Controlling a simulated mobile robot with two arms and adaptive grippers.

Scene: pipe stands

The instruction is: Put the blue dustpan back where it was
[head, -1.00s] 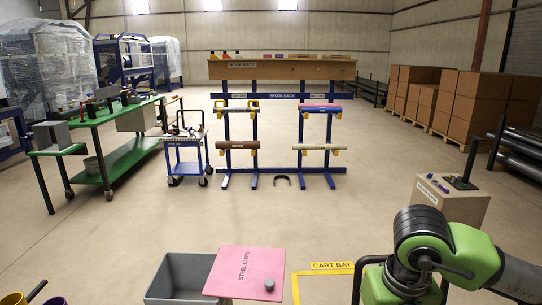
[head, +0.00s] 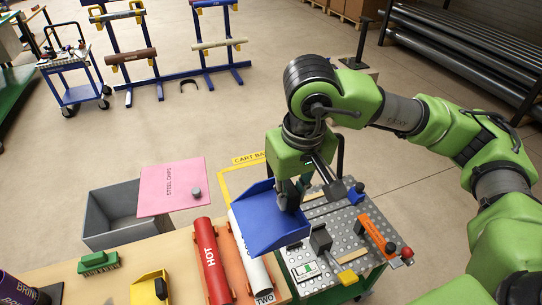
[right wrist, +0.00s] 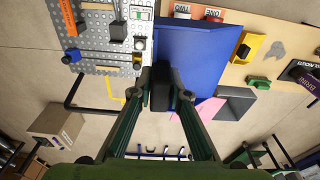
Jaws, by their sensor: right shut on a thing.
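The blue dustpan (head: 268,218) is in the head view at the middle. It covers part of a white pipe and the left edge of the perforated cart top (head: 345,215). My right gripper (head: 290,200) is shut on its handle. In the right wrist view, the dark handle sits between the fingers (right wrist: 161,88), and the blue pan (right wrist: 192,58) spreads out beyond them. I cannot tell whether the pan touches anything beneath it. My left gripper is not in view.
A grey bin (head: 105,215) with a pink "STEEL CHIPS" lid (head: 172,187) stands left of the pan. The bench (head: 120,285) carries a red "HOT" pipe (head: 210,262), a green brush (head: 98,262) and a yellow dustpan (head: 150,288). An orange tool (head: 380,236) lies on the cart.

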